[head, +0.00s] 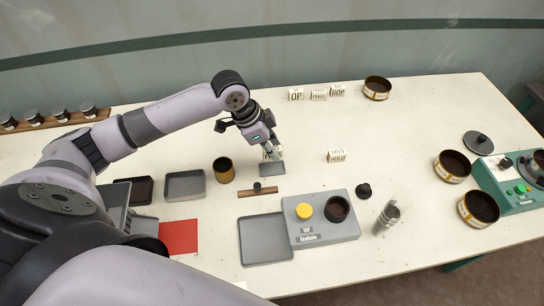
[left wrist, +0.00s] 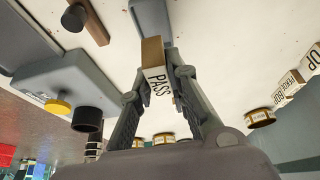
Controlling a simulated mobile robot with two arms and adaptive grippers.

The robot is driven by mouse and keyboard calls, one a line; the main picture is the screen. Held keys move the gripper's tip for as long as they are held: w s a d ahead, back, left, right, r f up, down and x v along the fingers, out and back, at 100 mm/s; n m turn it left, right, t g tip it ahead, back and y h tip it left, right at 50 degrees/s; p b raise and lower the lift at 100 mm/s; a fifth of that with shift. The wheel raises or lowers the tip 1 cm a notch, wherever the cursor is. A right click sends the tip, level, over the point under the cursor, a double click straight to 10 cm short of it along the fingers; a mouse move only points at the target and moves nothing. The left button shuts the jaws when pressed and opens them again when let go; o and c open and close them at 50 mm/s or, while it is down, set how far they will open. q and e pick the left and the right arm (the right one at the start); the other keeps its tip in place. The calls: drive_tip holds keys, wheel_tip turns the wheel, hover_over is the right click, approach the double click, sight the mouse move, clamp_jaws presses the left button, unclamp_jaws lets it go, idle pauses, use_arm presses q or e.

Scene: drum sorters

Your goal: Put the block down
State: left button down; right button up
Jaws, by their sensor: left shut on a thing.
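My left gripper (head: 273,150) is shut on a cream block marked PASS (left wrist: 157,80), with a tan upper face in the left wrist view. The block sits between both fingertips in that view, and the fingers (left wrist: 160,85) press on its sides. In the head view the block is mostly hidden by the gripper. A small grey tray (head: 272,169) lies just in front of the gripper; a grey tray also shows past the block in the left wrist view (left wrist: 152,18). I cannot tell if the block touches anything below. My right gripper is not in view.
A HOLD block (head: 337,156) stands to the right. More lettered blocks (head: 318,95) stand at the back. A brown cup (head: 223,170), a wooden bar (head: 257,191) and a grey device with a yellow button (head: 320,228) are nearby. Table right of the gripper is mostly clear.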

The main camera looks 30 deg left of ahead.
use_arm(q)
drive_tip(key=shift+f, duration=2.1)
drive_tip(key=shift+f, duration=0.15)
drive_tip(key=shift+s+f, duration=0.15)
drive_tip(key=shift+f, duration=0.3)
drive_tip(key=c, duration=1.5)
unclamp_jaws()
drive_tip(key=shift+c, duration=0.2)
drive_tip(key=v, duration=1.3)
drive_tip(key=shift+w+r+b, duration=0.15)
drive_tip(key=shift+w+b, duration=0.1)
drive_tip(key=shift+b, duration=0.1)
drive_tip(key=shift+d, duration=0.15)
